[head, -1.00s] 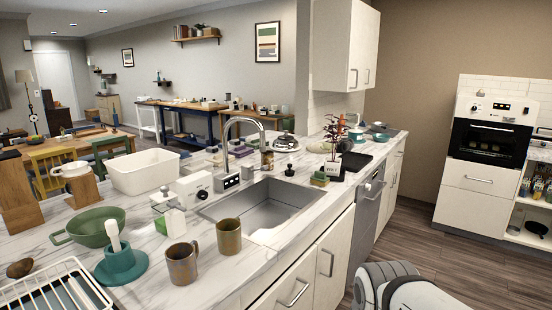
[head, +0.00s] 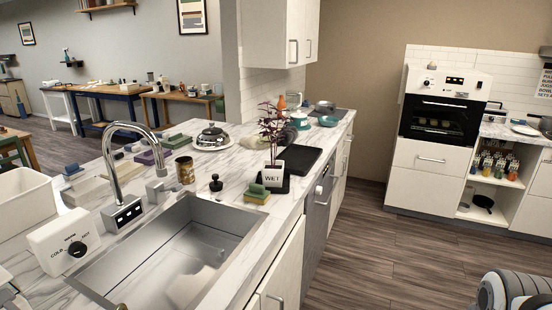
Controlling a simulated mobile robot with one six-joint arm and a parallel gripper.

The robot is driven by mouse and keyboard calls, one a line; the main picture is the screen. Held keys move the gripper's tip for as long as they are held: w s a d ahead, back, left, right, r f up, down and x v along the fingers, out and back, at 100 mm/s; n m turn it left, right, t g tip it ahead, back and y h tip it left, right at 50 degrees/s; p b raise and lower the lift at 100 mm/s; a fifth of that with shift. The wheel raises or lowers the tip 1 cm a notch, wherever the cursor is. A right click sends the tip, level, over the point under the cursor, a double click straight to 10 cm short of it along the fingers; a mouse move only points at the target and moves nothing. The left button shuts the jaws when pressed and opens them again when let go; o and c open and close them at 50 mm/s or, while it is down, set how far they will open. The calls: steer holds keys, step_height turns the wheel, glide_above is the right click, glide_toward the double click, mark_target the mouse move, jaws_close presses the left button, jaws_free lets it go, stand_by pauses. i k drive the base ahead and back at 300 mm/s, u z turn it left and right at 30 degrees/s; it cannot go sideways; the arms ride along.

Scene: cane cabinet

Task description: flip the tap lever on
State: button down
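The chrome gooseneck tap (head: 109,160) stands upright behind the sink (head: 170,250), at the left of the head view. Its base carries a block with a dark panel of several small white marks (head: 123,214). A small chrome piece (head: 157,190) beside the base may be the lever; I cannot tell its position for sure. No water stream is visible from the spout. A white box with a black knob (head: 66,242) and cold marking stands left of the sink. A rounded white and grey part of my arm shows at the bottom right. My gripper's fingers are not in view.
On the marble counter stand a brown tin (head: 185,170), a black stopper-like item (head: 216,184), a green and yellow sponge (head: 257,194) and a potted plant with a "WET" label (head: 272,178). A white tub (head: 22,205) is at the left.

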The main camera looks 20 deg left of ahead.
mark_target(176, 188)
steer(key=u, duration=0.2)
steer(key=i, duration=1.5)
steer(key=u, duration=0.95)
steer(key=k, duration=0.75)
steer(key=u, duration=0.15)
steer(key=i, duration=0.8)
steer(key=z, duration=0.1)
